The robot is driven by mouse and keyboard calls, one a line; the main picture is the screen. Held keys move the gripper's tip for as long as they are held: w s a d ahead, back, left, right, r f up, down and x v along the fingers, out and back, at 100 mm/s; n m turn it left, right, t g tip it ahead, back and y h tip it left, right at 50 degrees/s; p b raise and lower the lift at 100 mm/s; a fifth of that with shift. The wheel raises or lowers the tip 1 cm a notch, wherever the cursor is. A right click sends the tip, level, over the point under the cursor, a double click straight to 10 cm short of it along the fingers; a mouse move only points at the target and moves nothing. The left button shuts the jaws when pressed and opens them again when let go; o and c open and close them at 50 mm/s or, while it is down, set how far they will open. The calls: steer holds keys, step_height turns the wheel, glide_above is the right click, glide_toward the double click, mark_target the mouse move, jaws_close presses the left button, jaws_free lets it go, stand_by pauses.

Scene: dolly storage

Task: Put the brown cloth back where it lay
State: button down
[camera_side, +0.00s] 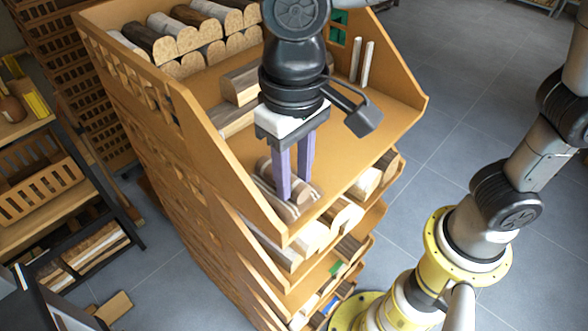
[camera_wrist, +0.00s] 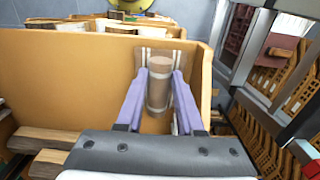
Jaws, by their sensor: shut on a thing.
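The brown cloth seems to be the short, smooth brown roll (camera_wrist: 158,92) between my fingers in the wrist view; its end also shows in the side view (camera_side: 303,191). My gripper (camera_side: 292,190) points straight down and is shut on the roll, one purple finger on each side; both fingers also show in the wrist view (camera_wrist: 159,98). A flat brownish piece with white stripes (camera_wrist: 142,60) lies under the roll near the front corner of the top shelf. I cannot tell whether the roll touches it or hangs just above it.
The wooden top shelf (camera_side: 375,118) has free room right of my gripper. Its raised side wall (camera_side: 205,125) stands close on the left. Cut logs (camera_side: 180,38) fill the back, and a split log (camera_side: 240,86) lies behind my gripper. Two white sticks (camera_side: 361,60) stand at the right wall.

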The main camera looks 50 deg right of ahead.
mark_target(294, 180)
steer(key=shift+f, duration=0.15)
steer(key=c, duration=0.5)
jaws_free()
steer(key=shift+c, duration=0.2)
step_height(294, 180, up, 12)
steer(key=shift+r, duration=0.2)
steer(key=s+d+f+t, duration=0.2)
steer(key=d+f, duration=0.2)
steer(key=d, duration=0.4)
steer(key=s+d+f+t, duration=0.1)
steer(key=s+d+f, duration=0.2)
steer(key=d, duration=0.5)
steer(key=s+d+f+t, duration=0.2)
steer(key=d+f, duration=0.3)
steer(key=d, duration=0.3)
steer(key=shift+s+d+f+t, duration=0.2)
steer(key=shift+d+f+t, duration=0.1)
steer(key=shift+d, duration=0.1)
